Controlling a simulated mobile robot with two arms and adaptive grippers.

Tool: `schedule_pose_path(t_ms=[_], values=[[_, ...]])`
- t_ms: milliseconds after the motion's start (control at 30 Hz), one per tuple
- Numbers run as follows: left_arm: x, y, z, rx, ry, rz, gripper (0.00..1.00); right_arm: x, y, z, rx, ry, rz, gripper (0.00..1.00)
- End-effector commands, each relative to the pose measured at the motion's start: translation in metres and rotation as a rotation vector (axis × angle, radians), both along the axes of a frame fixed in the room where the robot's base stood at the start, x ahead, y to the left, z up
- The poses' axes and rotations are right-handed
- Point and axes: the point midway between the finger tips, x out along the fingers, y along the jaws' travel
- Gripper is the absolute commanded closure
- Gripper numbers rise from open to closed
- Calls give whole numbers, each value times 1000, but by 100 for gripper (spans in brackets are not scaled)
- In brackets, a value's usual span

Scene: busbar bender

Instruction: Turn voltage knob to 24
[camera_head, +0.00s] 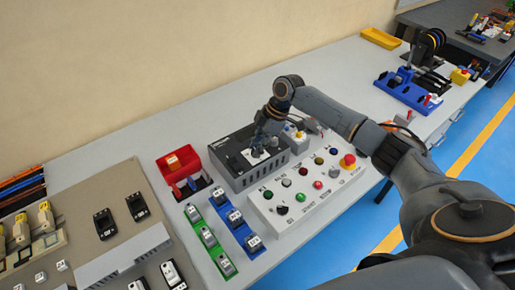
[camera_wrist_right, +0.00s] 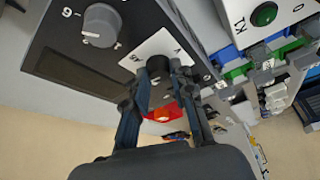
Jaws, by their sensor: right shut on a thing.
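The dark grey box (camera_head: 237,153) stands on the table in the middle of the head view, with a white label plate on its top. In the right wrist view, that plate (camera_wrist_right: 138,53) carries a dark knob (camera_wrist_right: 158,64), and letters on it are too small to read surely. My right gripper (camera_head: 262,143) is over the plate; in the wrist view its fingers (camera_wrist_right: 160,75) are closed on both sides of the dark knob. The fingers partly hide the knob, and its setting cannot be read. My left gripper is not in view.
A grey knob (camera_wrist_right: 101,24) with a white pointer sits beside the plate. A white control box (camera_head: 300,205) with buttons and a red emergency stop (camera_head: 348,161) stands close in front. A red bin (camera_head: 178,160) and blue and green terminal rows (camera_head: 235,218) lie to the left.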

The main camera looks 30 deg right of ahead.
Motion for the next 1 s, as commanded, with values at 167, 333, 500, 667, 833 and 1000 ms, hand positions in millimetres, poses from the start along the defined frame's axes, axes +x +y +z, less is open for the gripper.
schedule_pose_path(t_ms=[167,333,500,667,833,1000], values=[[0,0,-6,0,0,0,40,1,0,0,1,-3,74,100],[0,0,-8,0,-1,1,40,2,0,0,0,-4,113,100],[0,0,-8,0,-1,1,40,1,0,1,-1,-3,127,100],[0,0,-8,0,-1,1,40,1,0,1,-1,-3,127,100],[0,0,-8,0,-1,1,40,1,0,1,-1,-3,127,74],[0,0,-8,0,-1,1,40,1,0,1,0,-2,126,53]])
